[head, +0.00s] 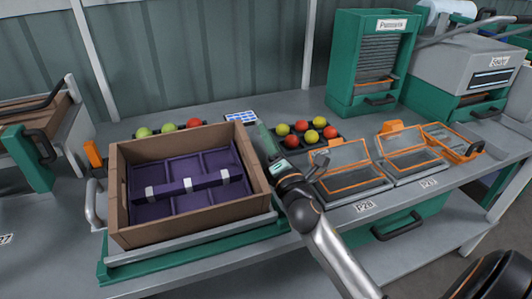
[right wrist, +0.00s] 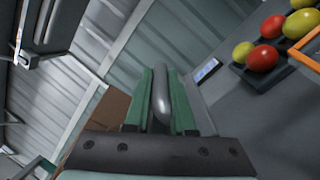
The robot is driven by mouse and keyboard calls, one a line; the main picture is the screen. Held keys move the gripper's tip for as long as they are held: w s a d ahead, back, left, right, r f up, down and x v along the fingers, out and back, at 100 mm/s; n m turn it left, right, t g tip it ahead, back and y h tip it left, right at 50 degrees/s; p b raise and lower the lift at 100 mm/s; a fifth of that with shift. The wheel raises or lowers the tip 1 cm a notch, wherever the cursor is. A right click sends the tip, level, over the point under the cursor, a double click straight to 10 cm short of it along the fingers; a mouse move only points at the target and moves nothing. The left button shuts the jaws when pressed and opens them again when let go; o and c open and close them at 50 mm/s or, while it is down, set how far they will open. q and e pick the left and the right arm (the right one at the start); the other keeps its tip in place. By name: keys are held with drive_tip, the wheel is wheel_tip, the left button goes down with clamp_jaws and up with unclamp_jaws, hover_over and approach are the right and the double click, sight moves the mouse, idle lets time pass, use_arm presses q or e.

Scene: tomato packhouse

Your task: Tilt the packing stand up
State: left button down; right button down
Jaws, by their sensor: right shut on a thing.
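The packing stand (head: 195,252) has a green base and grey rails and sits on the left half of the grey bench. A brown crate (head: 190,227) with a purple divided insert (head: 170,210) rests on it. A grey bar handle (head: 91,207) shows at the stand's left side. My right gripper (head: 264,142) is at the crate's right side. In the right wrist view its green fingers are shut on a grey rounded handle (right wrist: 162,100). In the head view the gripper hides that handle. I cannot tell the stand's exact tilt. My left gripper is out of view.
Trays of red and yellow-green tomatoes (head: 306,133) lie behind and right of the crate. Orange-framed lidded boxes (head: 350,182) stand farther right. A green cabinet (head: 345,65) and a grey machine (head: 465,65) stand at the back. A corrugated wall closes the rear.

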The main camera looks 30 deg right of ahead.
drive_tip(key=shift+s, duration=0.1)
drive_tip(key=shift+a+r, duration=0.1)
drive_tip(key=shift+r, duration=0.15)
drive_tip(key=c, duration=0.8)
unclamp_jaws()
drive_tip(key=shift+o, duration=0.2)
drive_tip(key=shift+h, duration=0.3)
drive_tip(key=shift+s+f, duration=0.2)
drive_tip(key=shift+s, duration=0.25)
drive_tip(key=b+v, duration=0.2)
drive_tip(key=v, duration=0.9)
drive_tip(key=shift+f, duration=0.15)
drive_tip(key=shift+s, duration=0.35)
